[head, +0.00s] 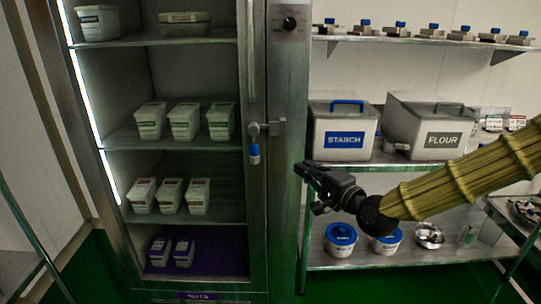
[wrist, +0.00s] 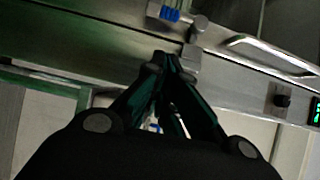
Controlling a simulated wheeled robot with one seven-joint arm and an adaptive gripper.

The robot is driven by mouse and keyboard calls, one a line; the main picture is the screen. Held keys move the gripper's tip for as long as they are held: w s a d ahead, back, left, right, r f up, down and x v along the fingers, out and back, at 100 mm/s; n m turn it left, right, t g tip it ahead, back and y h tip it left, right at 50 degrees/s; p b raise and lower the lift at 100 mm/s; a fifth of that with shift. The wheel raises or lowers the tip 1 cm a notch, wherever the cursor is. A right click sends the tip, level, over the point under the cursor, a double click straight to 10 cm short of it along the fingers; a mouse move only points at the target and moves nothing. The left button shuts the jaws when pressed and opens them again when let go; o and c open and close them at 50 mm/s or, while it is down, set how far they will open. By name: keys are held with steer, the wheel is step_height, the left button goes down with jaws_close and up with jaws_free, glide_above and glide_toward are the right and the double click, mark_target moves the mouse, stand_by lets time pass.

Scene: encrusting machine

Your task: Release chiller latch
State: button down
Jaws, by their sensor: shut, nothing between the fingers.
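The chiller (head: 287,150) is a tall metal cabinet with lit shelves at the left of the head view. Its latch (head: 266,128) is a small metal piece on the right upright, with a blue-ended lever (head: 254,154) hanging down. My gripper (head: 303,171) is in front of the upright's right edge, below and right of the latch in the picture. In the wrist view the closed fingers (wrist: 165,62) point toward the latch's metal block (wrist: 191,57), and the blue end (wrist: 170,14) shows above. The fingers hold nothing. I cannot tell whether they touch the latch.
A long door handle (wrist: 268,52) and a dial (wrist: 282,100) show in the wrist view. Right of the chiller, shelves hold the starch bin (head: 343,132), flour bin (head: 430,131) and blue-lidded tubs (head: 341,239). White tubs (head: 184,121) stand inside the chiller.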

steer(key=shift+w, duration=0.1)
steer(key=shift+s+a+p+x, duration=0.3)
steer(key=shift+a+x, duration=0.1)
steer(key=shift+x, duration=1.7)
steer(key=shift+s+a+p+x, duration=0.25)
steer(key=shift+a+x, duration=0.15)
steer(key=shift+x, duration=1.7)
steer(key=shift+s+a+p+x, duration=0.3)
steer(key=shift+a+x, duration=0.1)
steer(key=shift+x, duration=1.7)
steer(key=shift+a+f, duration=0.1)
steer(key=shift+f, duration=0.1)
steer(key=shift+a+f+m+b, duration=0.1)
steer(key=shift+m+b, duration=0.2)
steer(key=shift+b, duration=0.3)
